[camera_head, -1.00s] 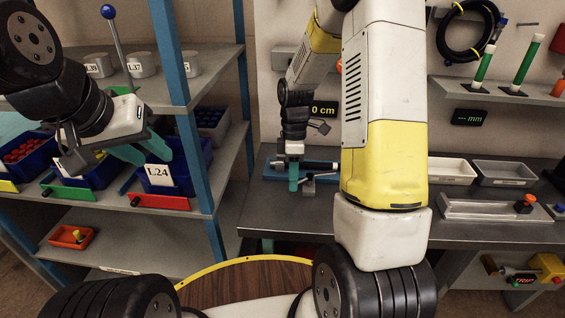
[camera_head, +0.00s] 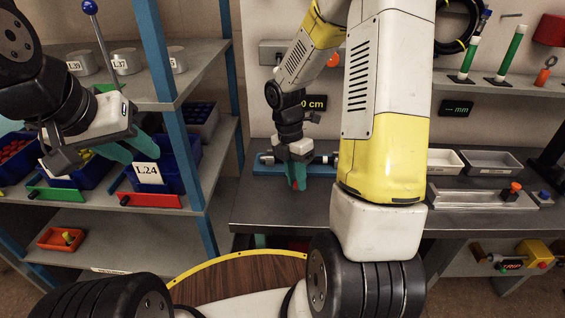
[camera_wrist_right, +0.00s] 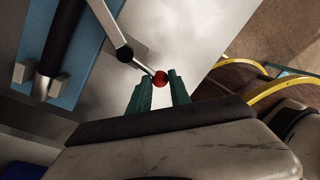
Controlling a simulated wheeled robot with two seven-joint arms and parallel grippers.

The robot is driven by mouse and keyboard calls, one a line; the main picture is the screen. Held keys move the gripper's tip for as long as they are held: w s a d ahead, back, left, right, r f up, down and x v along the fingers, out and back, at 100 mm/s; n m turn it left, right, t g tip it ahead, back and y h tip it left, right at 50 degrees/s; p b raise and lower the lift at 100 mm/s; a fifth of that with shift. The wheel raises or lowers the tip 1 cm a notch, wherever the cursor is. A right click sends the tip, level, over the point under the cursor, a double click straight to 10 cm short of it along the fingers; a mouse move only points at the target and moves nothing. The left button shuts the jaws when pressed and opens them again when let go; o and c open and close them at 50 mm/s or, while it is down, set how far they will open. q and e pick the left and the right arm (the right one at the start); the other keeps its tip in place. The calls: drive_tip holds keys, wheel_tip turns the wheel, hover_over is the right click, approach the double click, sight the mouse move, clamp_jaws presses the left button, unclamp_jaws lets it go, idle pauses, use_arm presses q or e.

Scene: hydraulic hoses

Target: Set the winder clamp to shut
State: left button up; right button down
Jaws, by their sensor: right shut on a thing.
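The winder's blue base (camera_head: 263,168) lies on the grey bench, with a dark rod on it. In the right wrist view the blue base (camera_wrist_right: 92,62) and black rod (camera_wrist_right: 58,45) show at the left. The clamp's metal lever (camera_wrist_right: 117,35) runs from a black pivot to a red ball (camera_wrist_right: 160,78). My right gripper (camera_head: 296,184) is over the bench at the base's front. In its wrist view the green fingers (camera_wrist_right: 160,88) are shut on the lever's red ball end. My left gripper (camera_head: 130,150) is open and empty in front of the shelf bins.
The shelf at the left holds blue bins, one labelled L24 (camera_head: 147,173), and grey cups (camera_head: 126,62). Trays (camera_head: 492,160) and a metal fixture (camera_head: 470,195) stand at the bench's right. A round wooden top with a yellow rim (camera_head: 245,268) is in front.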

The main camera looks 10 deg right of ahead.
drive_tip(key=shift+d, duration=0.3)
drive_tip(key=c, duration=1.2)
unclamp_jaws()
drive_tip(key=shift+c, duration=0.2)
drive_tip(key=shift+a+r, duration=0.1)
drive_tip(key=shift+r, duration=0.1)
wheel_tip(320, 180, up, 7)
drive_tip(key=w, duration=0.1)
drive_tip(key=shift+a+r, duration=0.15)
drive_tip(key=shift+a, duration=0.2)
drive_tip(key=shift+w, duration=0.1)
